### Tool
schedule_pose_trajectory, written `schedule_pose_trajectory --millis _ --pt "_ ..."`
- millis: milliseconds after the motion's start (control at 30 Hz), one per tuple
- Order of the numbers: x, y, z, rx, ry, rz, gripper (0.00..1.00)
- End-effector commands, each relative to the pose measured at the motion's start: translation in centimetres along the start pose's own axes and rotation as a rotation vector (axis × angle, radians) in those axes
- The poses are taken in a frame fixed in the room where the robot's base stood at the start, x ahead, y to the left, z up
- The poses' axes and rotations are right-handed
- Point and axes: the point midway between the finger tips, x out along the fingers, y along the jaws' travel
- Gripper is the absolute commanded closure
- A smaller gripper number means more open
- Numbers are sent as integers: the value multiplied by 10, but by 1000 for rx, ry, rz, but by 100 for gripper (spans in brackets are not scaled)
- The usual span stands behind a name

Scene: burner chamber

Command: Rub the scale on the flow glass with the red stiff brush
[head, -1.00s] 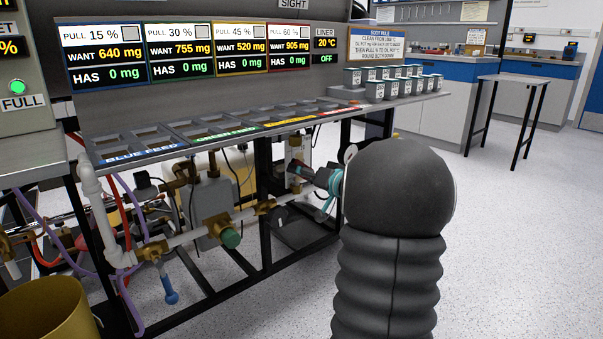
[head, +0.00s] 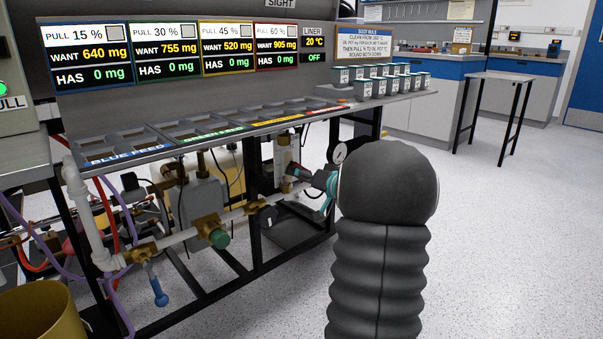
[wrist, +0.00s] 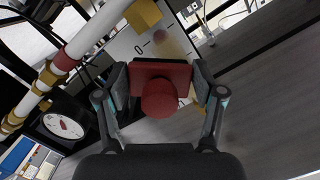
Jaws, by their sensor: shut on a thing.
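My gripper (wrist: 160,82) is shut on the red stiff brush (wrist: 160,98), a red block with a round knob facing the wrist camera. In the head view my gripper (head: 322,181) is under the bench, close to the pale upright flow glass (head: 284,153); my arm hides part of this area. In the wrist view a white plate (wrist: 128,46) with a "0" mark lies just beyond the brush. Tan and reddish-brown patches (wrist: 172,46) show beside the mark. The brush hides the rest, and I cannot tell whether its bristles touch the glass.
A white pipe with brass fittings (head: 210,227) runs under the bench (head: 200,145). A round gauge (head: 340,153) is close to my arm; a gauge also shows in the wrist view (wrist: 63,125). A yellow bin (head: 45,312) stands front left.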

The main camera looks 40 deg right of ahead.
Motion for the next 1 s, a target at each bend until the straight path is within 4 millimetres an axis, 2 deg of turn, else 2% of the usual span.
schedule_pose_trajectory --millis 467,867,1000 --pt "2 -30 19 0 -1 -3 60" --pt "0 -31 21 0 1 0 60" --pt "-7 -31 21 0 2 1 60"
